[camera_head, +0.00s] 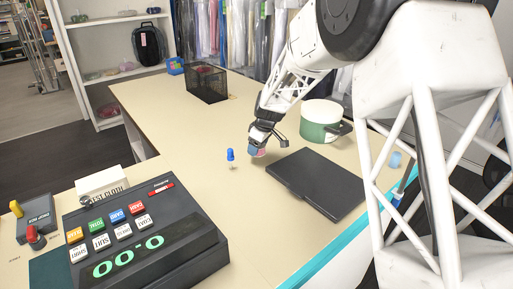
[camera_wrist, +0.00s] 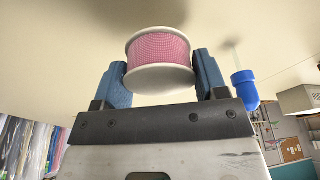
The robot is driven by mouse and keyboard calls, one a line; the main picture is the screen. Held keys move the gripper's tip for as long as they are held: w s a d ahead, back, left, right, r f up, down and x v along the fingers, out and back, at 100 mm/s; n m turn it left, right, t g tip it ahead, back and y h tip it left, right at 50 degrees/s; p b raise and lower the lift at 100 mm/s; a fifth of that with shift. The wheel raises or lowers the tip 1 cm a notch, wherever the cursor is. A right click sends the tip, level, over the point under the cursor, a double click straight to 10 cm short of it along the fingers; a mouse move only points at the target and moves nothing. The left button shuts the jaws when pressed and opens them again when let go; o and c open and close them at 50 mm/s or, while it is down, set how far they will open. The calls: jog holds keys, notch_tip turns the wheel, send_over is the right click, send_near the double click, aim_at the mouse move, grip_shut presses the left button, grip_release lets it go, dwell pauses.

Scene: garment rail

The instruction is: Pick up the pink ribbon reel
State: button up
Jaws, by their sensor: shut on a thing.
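The pink ribbon reel (camera_wrist: 160,48) has pale flanges and pink textured ribbon between them. In the wrist view it sits between the two blue finger pads of my gripper (camera_wrist: 160,78), which is shut on it. In the head view my gripper (camera_head: 262,145) is low at the middle of the counter (camera_head: 190,125), and a small part of the pink reel (camera_head: 258,153) shows under the fingers. I cannot tell whether the reel touches the counter.
A blue-topped peg (camera_head: 231,155) stands just left of my gripper. A flat black laptop-like slab (camera_head: 315,183) lies to the right, and a green and white pot (camera_head: 319,122) stands behind it. A black mesh basket (camera_head: 206,83) is farther back. A button console (camera_head: 140,240) fills the front left.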

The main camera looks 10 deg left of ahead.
jog(key=s+d, duration=0.1)
jog(key=s, duration=0.3)
jog(key=s+d+r, duration=0.1)
jog(key=s+d, duration=0.1)
jog(key=s, duration=0.3)
jog(key=s+d, duration=0.1)
jog(key=s, duration=0.3)
jog(key=shift+s+d+r, duration=0.2)
jog(key=shift+s+d, duration=0.05)
